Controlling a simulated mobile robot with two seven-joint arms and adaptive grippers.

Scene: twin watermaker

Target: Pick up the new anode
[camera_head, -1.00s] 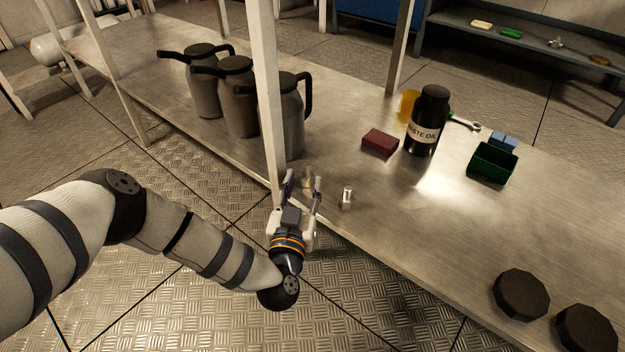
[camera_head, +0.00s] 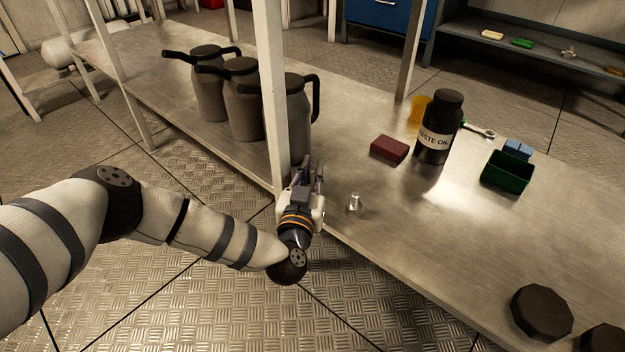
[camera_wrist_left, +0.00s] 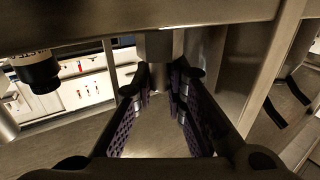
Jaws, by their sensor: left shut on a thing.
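My left gripper (camera_head: 309,172) is at the front edge of the metal shelf, beside the upright post. In the left wrist view its fingers are shut on a pale grey metal piece (camera_wrist_left: 159,46), which I take to be the new anode. The fingers hide most of this piece in the head view, and I cannot tell whether it is clear of the shelf. A second small silver metal piece (camera_head: 354,202) stands on the shelf just right of the gripper. My right gripper is not in view.
A white post (camera_head: 270,90) stands close behind my left gripper. Several dark grey jugs (camera_head: 243,105) stand left of it. A maroon block (camera_head: 390,149), a black waste oil bottle (camera_head: 439,125) and a green bin (camera_head: 507,174) stand to the right. The shelf's middle right is clear.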

